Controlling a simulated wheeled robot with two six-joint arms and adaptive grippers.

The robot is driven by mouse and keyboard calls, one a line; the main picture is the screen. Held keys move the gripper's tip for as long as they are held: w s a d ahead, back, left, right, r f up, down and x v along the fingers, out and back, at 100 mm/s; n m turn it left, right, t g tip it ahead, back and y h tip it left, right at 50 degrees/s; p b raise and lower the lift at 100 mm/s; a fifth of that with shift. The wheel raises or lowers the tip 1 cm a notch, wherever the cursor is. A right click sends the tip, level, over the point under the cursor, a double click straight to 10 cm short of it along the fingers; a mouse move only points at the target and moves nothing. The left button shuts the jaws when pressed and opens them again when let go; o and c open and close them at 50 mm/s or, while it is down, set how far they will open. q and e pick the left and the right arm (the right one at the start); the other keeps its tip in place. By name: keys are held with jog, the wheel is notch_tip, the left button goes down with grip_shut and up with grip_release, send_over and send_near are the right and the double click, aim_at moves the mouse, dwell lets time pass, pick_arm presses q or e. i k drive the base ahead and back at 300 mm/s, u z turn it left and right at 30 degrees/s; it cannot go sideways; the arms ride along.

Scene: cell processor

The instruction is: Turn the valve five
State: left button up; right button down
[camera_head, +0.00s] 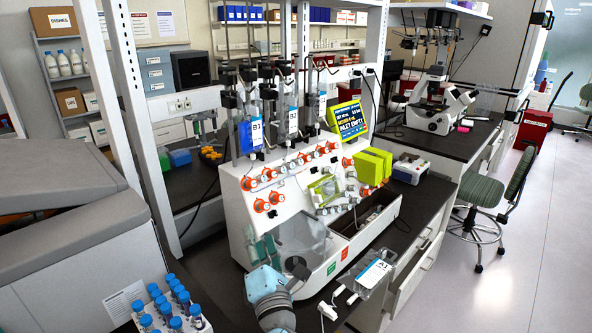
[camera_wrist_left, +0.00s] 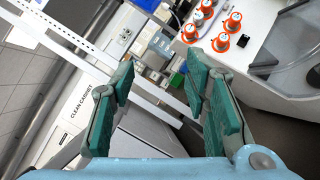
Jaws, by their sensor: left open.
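The white cell processor (camera_head: 300,215) stands on the dark bench and carries rows of orange valves (camera_head: 275,196) on its sloped front panel. Numbers on the valves are too small to read, so I cannot tell which is valve five. Several orange valves (camera_wrist_left: 220,42) also show at the top right in the left wrist view. My left gripper (camera_head: 262,248) is at the machine's lower left, below the valves and apart from them. In the left wrist view, its teal fingers (camera_wrist_left: 160,85) are spread wide with nothing between them. My right gripper is not in view.
A lit screen (camera_head: 347,119) and yellow-green blocks (camera_head: 372,166) sit on the machine's right side. Bags (camera_head: 291,120) hang above. A bag labelled A1 (camera_head: 373,272) lies at the front right. Blue-capped tubes (camera_head: 170,305) stand at lower left.

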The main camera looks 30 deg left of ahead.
aim_at(290, 165)
jog(key=u, duration=0.05)
jog(key=i, duration=1.2)
jog(key=u, duration=0.05)
